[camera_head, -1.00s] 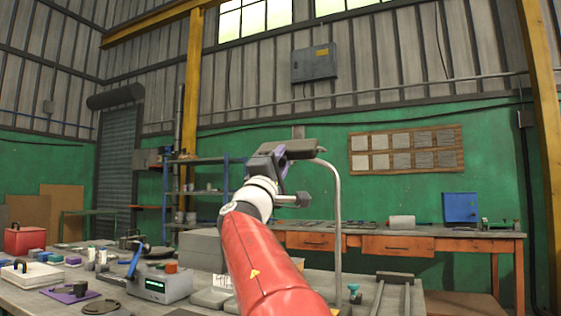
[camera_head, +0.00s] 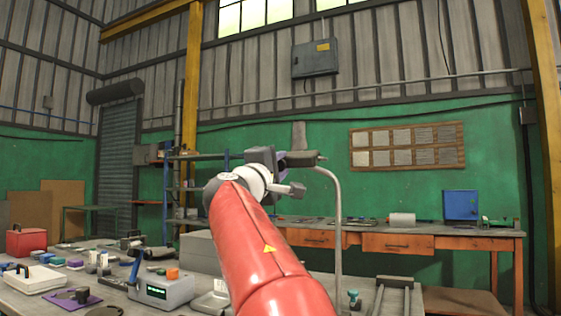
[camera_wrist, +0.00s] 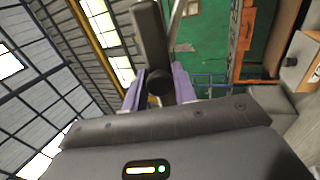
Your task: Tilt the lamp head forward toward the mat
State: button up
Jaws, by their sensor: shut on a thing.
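The lamp's thin grey post (camera_head: 338,235) rises from the near bench and curves left at the top to the dark lamp head (camera_head: 306,158). My gripper (camera_head: 282,160) is at the lamp head, partly hidden behind my own wrist. In the wrist view, the purple fingers of my gripper (camera_wrist: 158,88) are shut on a dark bar-like part of the lamp head (camera_wrist: 150,35). The head's exact tilt is hard to read. A purple flat pad (camera_head: 62,299) lies at the lower left; I cannot tell whether it is the mat.
A grey meter box (camera_head: 163,290) with a green display stands on the bench left of my arm. A red box (camera_head: 26,242) and several small parts lie farther left. An orange workbench (camera_head: 400,242) stands behind the lamp. The air above the bench is open.

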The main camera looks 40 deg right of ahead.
jog(key=shift+s+a+r+g+y, duration=0.1)
jog(key=shift+a+r+g+y, duration=0.1)
jog(key=shift+r+g+y, duration=0.85)
jog(key=shift+f+y, duration=0.2)
jog(key=shift+y, duration=0.15)
jog(key=shift+s+r+y, duration=0.1)
jog(key=shift+r+y, duration=0.1)
jog(key=shift+y, duration=0.1)
jog(key=o, duration=0.9)
jog(key=shift+f, duration=0.15)
jog(key=shift+a, duration=0.15)
jog(key=b+v, duration=0.1)
jog(key=v, duration=0.6)
jog(key=shift+s+a, duration=0.1)
jog(key=shift+a, duration=0.05)
